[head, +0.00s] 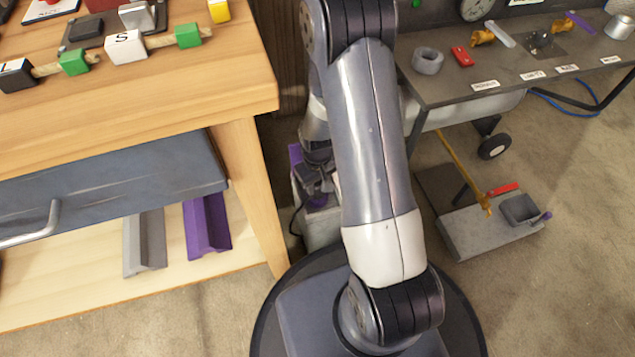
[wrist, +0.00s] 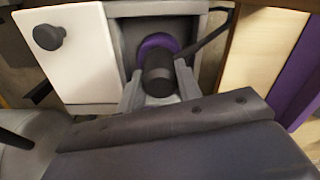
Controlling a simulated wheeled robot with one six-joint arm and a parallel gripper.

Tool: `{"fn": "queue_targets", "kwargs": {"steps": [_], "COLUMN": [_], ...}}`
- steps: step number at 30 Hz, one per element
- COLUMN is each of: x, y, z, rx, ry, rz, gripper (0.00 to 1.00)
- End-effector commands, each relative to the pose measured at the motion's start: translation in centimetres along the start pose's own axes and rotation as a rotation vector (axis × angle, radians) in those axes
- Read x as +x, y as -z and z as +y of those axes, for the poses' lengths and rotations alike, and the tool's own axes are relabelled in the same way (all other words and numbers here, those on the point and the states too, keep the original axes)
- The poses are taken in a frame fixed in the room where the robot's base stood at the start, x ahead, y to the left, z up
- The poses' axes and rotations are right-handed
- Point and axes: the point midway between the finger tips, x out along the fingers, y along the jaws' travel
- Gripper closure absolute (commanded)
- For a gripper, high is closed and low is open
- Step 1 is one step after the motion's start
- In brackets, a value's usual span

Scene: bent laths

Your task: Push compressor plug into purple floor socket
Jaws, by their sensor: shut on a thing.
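My gripper (wrist: 160,88) is shut on the dark cylindrical compressor plug (wrist: 158,68), with a grey finger on each side of it. A dark cable runs from the plug to the upper right in the wrist view. The purple socket (wrist: 158,44) shows as a ring directly behind the plug, inside a grey recessed box. The plug points at the ring and overlaps it; I cannot tell how deep it sits. In the head view my gripper (head: 316,190) is low in the gap beside the workbench, and my arm hides much of the socket area.
A white panel with a dark knob (wrist: 49,37) is left of the socket. The wooden workbench (head: 245,180) stands close on the left, with purple (head: 207,227) and grey (head: 145,243) channels on its lower shelf. A grey bench (head: 440,92) and floor plate (head: 470,236) are right.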

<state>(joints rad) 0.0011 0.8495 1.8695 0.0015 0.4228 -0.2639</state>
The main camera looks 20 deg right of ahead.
Motion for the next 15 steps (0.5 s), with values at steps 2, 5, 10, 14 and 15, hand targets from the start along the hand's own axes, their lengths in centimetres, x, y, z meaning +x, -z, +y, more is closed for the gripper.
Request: {"fn": "queue_targets", "kwargs": {"steps": [2, 5, 10, 14, 15], "x": [-0.02, -0.03, 0.06, 0.24, 0.31], "y": [0.02, 0.02, 0.01, 0.01, 0.01], "z": [0.00, 0.00, 0.00, 0.00, 0.00], "rx": [0.000, 0.000, 0.000, 0.000, 0.000], "ry": [0.000, 0.000, 0.000, 0.000, 0.000], "rz": [0.000, 0.000, 0.000, 0.000, 0.000], "gripper": [0.90, 0.90, 0.90, 0.90, 0.90]}}
